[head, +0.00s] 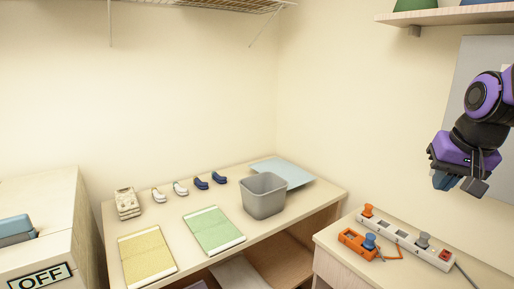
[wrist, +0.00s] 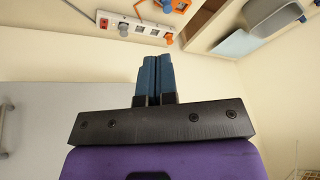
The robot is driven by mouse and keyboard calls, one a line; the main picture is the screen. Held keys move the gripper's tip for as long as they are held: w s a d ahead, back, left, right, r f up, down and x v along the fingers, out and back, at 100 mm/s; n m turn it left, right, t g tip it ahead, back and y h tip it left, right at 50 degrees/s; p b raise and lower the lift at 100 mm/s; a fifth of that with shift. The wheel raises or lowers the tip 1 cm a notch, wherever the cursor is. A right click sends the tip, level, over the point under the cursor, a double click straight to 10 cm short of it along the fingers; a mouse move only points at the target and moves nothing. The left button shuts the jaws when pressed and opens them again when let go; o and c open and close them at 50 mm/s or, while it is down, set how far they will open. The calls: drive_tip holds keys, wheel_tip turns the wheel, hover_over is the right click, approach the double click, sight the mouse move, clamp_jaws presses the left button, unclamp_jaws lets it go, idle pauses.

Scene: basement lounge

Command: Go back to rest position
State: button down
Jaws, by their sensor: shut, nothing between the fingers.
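My gripper (head: 460,184) is at the right of the head view, raised in the air in front of the wall and above the low cabinet. Its blue fingers are also in the wrist view (wrist: 153,78), pressed together with nothing between them. My purple and black arm comes in from the right edge of the head view. The gripper touches none of the things below it.
A power strip (head: 400,238) with plugs and an orange device (head: 357,243) lie on the cabinet below my gripper. A shelf (head: 446,15) is above the arm. A table (head: 187,221) to the left holds a grey bin (head: 264,197), mats and small shoes.

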drive_tip(key=s+a+r+n, duration=0.1)
drive_tip(key=s+a+n, duration=0.1)
drive_tip(key=s, duration=0.4)
drive_tip(key=s+a+r+n+t, duration=0.1)
drive_tip(key=s+a+r+n, duration=0.1)
drive_tip(key=s+a, duration=0.2)
drive_tip(key=s, duration=0.3)
drive_tip(key=shift+s+a, duration=0.2)
drive_tip(key=shift+a, duration=0.15)
drive_tip(key=shift+r, duration=0.1)
